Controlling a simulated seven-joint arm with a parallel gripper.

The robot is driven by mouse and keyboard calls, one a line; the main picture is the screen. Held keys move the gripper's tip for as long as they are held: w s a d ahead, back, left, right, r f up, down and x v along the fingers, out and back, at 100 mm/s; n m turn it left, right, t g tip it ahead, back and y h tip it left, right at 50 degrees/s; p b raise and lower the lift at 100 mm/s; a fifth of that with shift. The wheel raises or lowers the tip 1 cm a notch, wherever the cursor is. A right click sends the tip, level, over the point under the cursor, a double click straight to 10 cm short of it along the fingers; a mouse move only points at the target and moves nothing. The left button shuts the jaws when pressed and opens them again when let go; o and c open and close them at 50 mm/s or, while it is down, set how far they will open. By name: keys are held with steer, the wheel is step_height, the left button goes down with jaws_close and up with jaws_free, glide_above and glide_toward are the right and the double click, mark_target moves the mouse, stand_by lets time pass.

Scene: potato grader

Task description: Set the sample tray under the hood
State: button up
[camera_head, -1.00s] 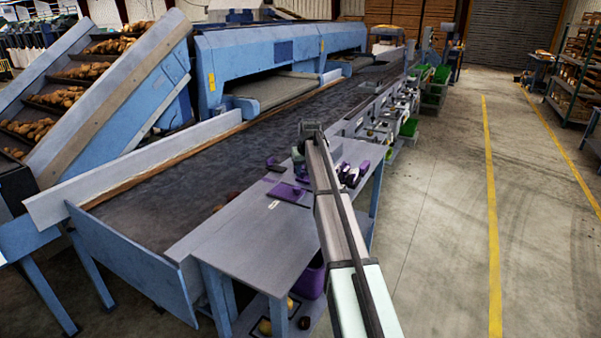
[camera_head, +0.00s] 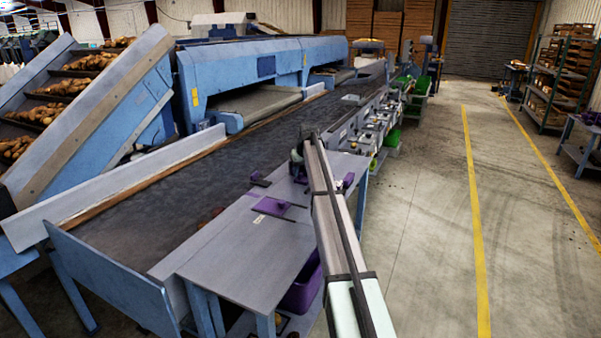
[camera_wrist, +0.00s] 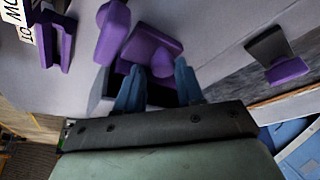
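My gripper (camera_wrist: 158,72) points down at the workbench, its two blue-grey fingers apart. A purple piece (camera_wrist: 155,50) shows between and beyond the fingertips; I cannot tell whether they touch it. It lies at a grey box-like thing with a dark inside (camera_wrist: 103,95), partly hidden by the fingers. In the head view my gripper (camera_head: 304,140) is over the far part of the bench, mostly hidden by my arm. A flat purple plate (camera_head: 270,206) lies on the bench left of my arm. I cannot tell which piece is the sample tray or which is its hood.
The grey bench (camera_head: 235,262) is bare at its near end. A purple bin (camera_head: 302,285) stands below it. A purple bracket (camera_wrist: 50,42) and a purple-and-dark block (camera_wrist: 285,68) flank my gripper. The conveyor belt (camera_head: 190,180) runs alongside; floor on the right is clear.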

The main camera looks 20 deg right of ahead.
steer(key=v, duration=1.4)
steer(key=shift+w+f, duration=0.1)
